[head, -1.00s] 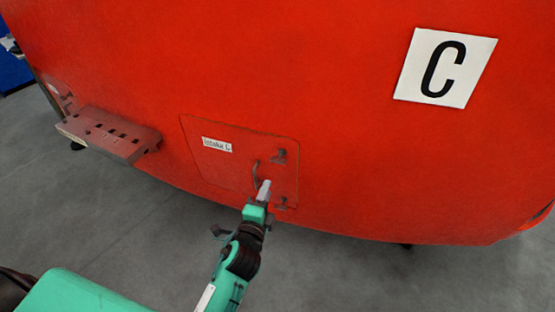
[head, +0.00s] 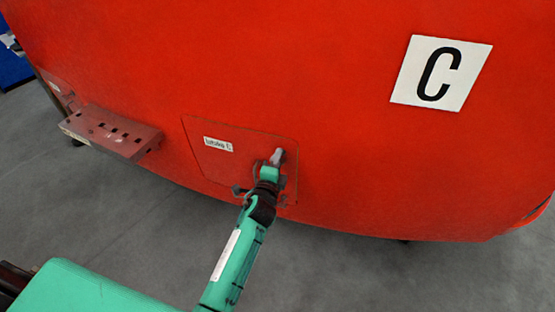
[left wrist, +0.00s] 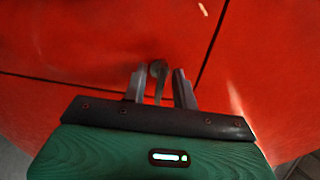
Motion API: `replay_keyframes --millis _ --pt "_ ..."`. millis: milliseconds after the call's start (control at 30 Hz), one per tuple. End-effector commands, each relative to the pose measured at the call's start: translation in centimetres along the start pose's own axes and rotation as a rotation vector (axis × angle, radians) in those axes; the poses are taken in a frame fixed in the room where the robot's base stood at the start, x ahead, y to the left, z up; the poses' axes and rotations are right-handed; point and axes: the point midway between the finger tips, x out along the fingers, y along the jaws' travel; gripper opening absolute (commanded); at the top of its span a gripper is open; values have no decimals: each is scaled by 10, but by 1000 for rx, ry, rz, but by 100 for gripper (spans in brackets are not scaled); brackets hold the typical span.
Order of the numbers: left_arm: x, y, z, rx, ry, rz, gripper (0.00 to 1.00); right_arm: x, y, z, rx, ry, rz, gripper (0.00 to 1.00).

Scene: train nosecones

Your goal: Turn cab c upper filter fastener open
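The red cab nosecone marked C (head: 441,73) fills the head view. Its filter hatch (head: 215,165) has a small label at upper left. My left gripper (head: 277,156) is at the hatch's upper right, over the upper fastener, which it mostly hides in the head view. In the left wrist view, the dark fastener (left wrist: 158,78) stands between the two grey fingers of my left gripper (left wrist: 160,88), closer to the left finger. The fingers are apart, with a gap on the right side. The lower fastener (head: 283,202) is partly hidden by my arm. My right gripper is not in view.
A dull red step (head: 110,132) with square holes juts from the nosecone at left. Grey floor (head: 340,265) is clear below the nosecone. A blue object (head: 12,70) stands at the far upper left edge.

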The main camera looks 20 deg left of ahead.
Motion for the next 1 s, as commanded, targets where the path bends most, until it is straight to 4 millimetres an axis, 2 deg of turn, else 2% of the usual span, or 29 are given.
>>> replay_keyframes --millis 200,333,367,767,1000 --pt "0 0 0 0 0 0 28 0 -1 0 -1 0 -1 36" --pt "0 0 0 0 0 0 3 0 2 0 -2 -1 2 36" --pt "0 0 0 0 0 0 0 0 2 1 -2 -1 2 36" --pt "0 0 0 -38 0 4 0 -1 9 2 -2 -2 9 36" --pt "0 0 0 -176 0 17 0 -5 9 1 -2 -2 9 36"
